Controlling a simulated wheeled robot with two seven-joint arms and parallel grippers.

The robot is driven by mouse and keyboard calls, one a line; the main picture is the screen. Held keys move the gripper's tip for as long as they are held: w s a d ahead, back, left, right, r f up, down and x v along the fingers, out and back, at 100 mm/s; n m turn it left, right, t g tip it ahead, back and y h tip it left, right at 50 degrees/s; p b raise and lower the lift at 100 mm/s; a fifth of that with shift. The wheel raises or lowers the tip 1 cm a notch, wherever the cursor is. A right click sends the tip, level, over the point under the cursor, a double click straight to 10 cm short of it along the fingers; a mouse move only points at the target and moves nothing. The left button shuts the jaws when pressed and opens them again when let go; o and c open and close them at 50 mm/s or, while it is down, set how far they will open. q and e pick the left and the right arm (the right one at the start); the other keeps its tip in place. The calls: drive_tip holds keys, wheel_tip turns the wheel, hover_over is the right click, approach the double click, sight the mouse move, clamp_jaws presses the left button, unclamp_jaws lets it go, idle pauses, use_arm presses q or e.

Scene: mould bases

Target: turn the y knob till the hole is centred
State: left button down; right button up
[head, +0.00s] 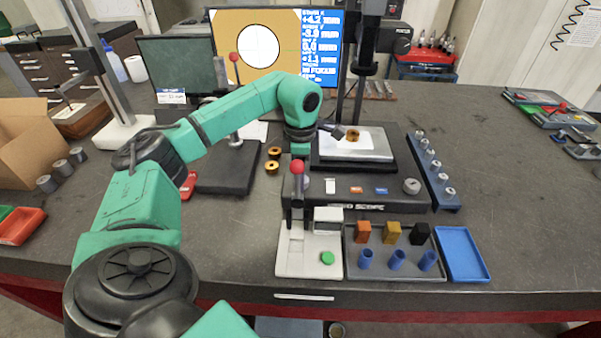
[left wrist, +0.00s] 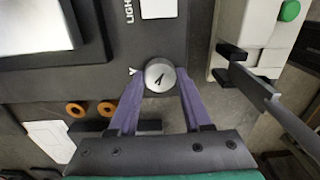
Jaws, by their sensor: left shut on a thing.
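The y knob (left wrist: 161,73) is a round silver knob with a dark pointer line, beside a white Y mark on the dark scope base (head: 365,193). My left gripper (left wrist: 161,82) is shut on it, with one purple finger on each side. In the head view my left gripper (head: 301,180) reaches down at the base's left end, and the red-balled lever partly hides it and the knob. The monitor (head: 283,77) shows the hole (head: 258,47) as a white disc on orange, near the middle of its picture; exact centring is hard to tell. My right gripper is out of view.
A brass part (head: 352,135) sits on the stage. Another silver knob (head: 411,186) is at the base's right end. A white lever device (head: 296,262) with a green button stands close in front of my gripper. A grey tray (head: 375,274) and blue tray (head: 463,255) lie to its right.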

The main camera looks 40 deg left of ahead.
use_arm(q)
drive_tip(key=shift+r+n, duration=0.1)
drive_tip(key=shift+n, duration=1.2)
drive_tip(key=shift+c, duration=1.7)
unclamp_jaws()
